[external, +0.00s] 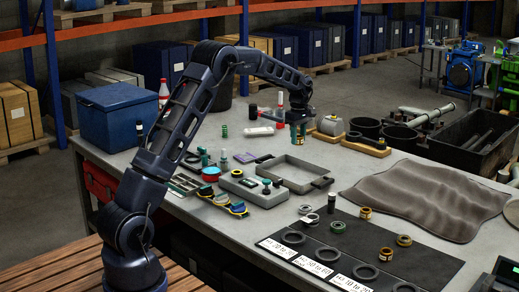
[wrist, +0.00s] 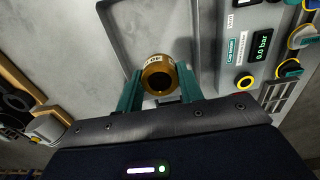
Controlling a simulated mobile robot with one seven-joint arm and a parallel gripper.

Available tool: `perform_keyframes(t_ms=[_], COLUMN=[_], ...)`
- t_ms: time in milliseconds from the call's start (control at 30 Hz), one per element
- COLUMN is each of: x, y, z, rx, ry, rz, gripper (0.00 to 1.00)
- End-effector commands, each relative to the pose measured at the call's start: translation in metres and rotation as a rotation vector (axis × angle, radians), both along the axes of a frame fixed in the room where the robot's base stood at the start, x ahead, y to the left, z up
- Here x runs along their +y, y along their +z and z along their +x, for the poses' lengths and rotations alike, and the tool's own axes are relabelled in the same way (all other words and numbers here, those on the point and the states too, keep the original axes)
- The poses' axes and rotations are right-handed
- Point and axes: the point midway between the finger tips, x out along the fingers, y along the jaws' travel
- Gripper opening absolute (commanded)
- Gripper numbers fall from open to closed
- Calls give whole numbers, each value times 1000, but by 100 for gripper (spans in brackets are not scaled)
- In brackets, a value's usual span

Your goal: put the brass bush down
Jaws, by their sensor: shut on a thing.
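My gripper (external: 298,135) is shut on the brass bush (wrist: 158,76), which sits between the two green fingers in the wrist view. The bush is a short golden cylinder with a dark bore and a pale printed label. In the external view my gripper is above the workbench, over the far side of the shallow grey tray (external: 322,182), and the bush cannot be made out there. In the wrist view the grey tray (wrist: 203,40) lies below the bush, with a gap that I cannot judge.
A grey gauge unit (wrist: 238,82) reading 0.0 bar stands beside the tray. A black mat (external: 432,262) with labels and rings lies at the front right, with several brass-coloured rings (external: 365,213) on it. A crumpled grey cloth (external: 430,198) and a wooden stand (external: 368,149) lie to the right.

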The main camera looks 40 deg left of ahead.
Motion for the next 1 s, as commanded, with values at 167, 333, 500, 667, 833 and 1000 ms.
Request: perform_keyframes(t_ms=[167,333,500,667,833,1000], x=[0,0,0,0,0,0], y=[-40,-77,-105,-115,-127,-150], z=[-1,-1,-1,0,0,0], rx=[2,2,2,-1,1,1], ry=[1,0,0,0,0,0], rz=[0,0,1,1,0,0], gripper=[7,7,7,7,7,7])
